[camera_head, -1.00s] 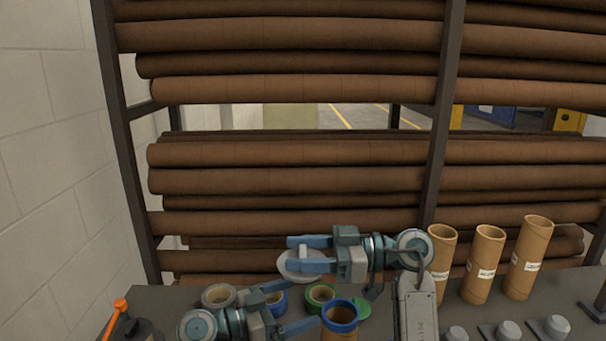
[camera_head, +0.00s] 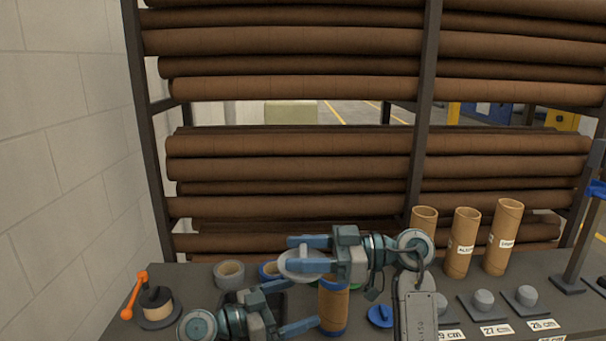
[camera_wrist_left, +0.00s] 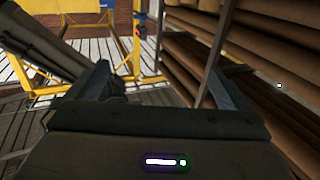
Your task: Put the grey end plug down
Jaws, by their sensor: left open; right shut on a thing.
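The grey end plug (camera_head: 291,268) is a pale disc in my right gripper (camera_head: 305,254), whose blue fingers are shut on it. It is held up in front of the rack, above the table's items. My left gripper (camera_head: 303,302) is lower, open and empty, its fingers near the left side of a short brown tube with blue ends (camera_head: 334,306). Whether they touch the tube I cannot tell. In the left wrist view the left gripper (camera_wrist_left: 160,90) shows its fingers wide apart with nothing between.
The grey table (camera_head: 90,325) holds tape rolls (camera_head: 229,271), a blue plug (camera_head: 380,315) and an orange-handled tool (camera_head: 140,292) at left. Cardboard tubes (camera_head: 462,242) and grey plugs on labelled plates (camera_head: 484,301) are at right. A rack of brown rolls (camera_head: 290,145) stands behind.

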